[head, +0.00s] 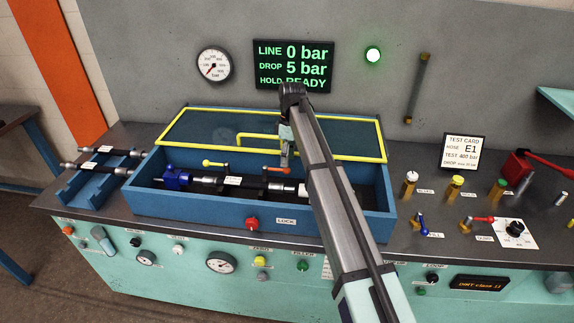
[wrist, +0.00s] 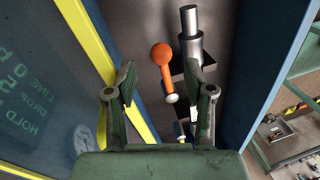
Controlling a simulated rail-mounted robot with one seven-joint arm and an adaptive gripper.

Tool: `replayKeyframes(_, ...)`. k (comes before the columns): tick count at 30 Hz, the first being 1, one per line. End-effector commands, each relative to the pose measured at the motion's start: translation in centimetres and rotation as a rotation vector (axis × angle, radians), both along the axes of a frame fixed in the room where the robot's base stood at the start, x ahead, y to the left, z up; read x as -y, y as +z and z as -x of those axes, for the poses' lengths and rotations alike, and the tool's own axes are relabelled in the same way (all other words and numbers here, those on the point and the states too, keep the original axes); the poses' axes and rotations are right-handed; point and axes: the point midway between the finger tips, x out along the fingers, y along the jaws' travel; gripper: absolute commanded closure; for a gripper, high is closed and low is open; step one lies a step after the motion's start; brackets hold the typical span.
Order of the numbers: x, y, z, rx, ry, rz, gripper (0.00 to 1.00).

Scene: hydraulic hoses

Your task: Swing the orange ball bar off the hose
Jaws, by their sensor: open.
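In the head view my gripper (head: 286,150) is above the bar, partly hidden by my arm. The hose's right part is hidden behind my arm.
The yellow-framed lid (head: 180,140) stands open behind the blue trough (head: 150,208). A second bar, yellow (head: 214,163), sits to the left. The trough wall (wrist: 235,70) is close to my right finger. The screen reads 0 bar and READY; a green lamp (head: 373,55) is lit.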

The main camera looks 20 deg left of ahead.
Motion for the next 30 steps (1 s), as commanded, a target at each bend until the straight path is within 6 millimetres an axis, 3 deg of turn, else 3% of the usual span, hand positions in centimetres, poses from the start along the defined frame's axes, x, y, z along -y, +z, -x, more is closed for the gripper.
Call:
replayKeyframes(6, -0.2, 4.4, -1.0, 0.002, 0.0, -0.002, 0.47)
replayKeyframes(12, -0.2, 7.1, -1.5, 0.001, 0.001, -0.001, 0.47)
replayKeyframes(18, -0.2, 8.1, -1.6, 0.0, 0.001, -0.001, 0.47)
replayKeyframes(30, -0.2, 8.1, -1.5, 0.0, 0.001, 0.0, 0.47)
